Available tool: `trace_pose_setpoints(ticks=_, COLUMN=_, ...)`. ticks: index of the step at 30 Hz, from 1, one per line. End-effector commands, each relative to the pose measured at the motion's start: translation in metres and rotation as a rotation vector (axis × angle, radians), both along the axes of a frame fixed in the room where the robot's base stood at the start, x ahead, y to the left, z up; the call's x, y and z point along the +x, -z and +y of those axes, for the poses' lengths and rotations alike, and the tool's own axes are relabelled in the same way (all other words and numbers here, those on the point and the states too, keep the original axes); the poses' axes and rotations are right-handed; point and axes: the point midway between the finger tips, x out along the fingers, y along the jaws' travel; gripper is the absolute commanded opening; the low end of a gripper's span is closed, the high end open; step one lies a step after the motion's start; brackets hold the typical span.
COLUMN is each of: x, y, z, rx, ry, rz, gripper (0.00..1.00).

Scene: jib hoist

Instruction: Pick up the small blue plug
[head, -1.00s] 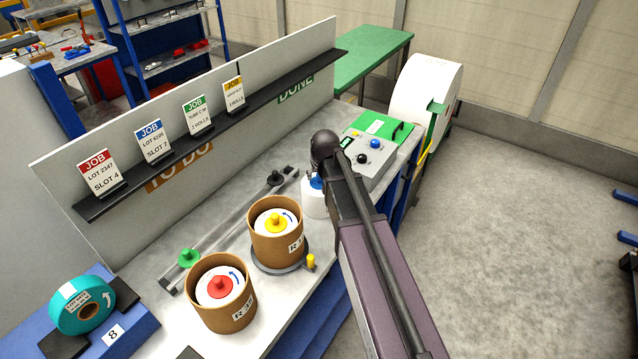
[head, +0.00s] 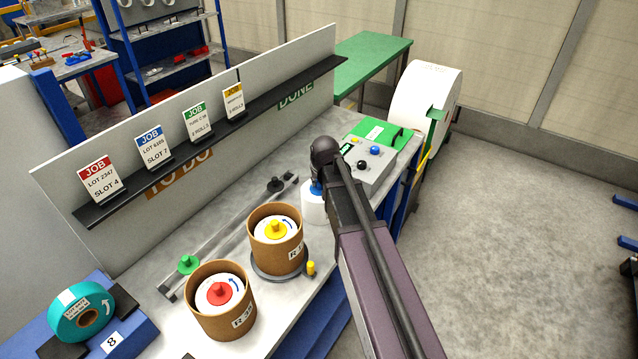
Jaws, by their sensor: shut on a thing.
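The small blue plug (head: 316,188) sits at the top of a white roll (head: 313,207) on the bench, beyond the yellow-plugged tub. My gripper (head: 317,179) is over the plug, at the end of my dark arm. My wrist hides most of the gripper and part of the plug. The jaws are shut on the plug. It still shows at the top of the roll; I cannot see any gap between them.
Two brown tubs hold white rolls with a yellow plug (head: 275,229) and a red plug (head: 219,292). A green plug (head: 188,264) stands by a grey rail (head: 228,232). A control box (head: 367,160) is right of my wrist. A board with job cards runs behind.

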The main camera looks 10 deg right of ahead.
Motion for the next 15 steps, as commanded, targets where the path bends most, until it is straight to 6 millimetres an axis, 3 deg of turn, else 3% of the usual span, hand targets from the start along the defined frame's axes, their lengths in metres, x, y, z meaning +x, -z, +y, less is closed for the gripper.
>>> trace_pose_setpoints(ticks=15, x=0.000, y=-0.038, z=0.000, rx=0.000, ry=0.000, rz=0.000, gripper=0.02)
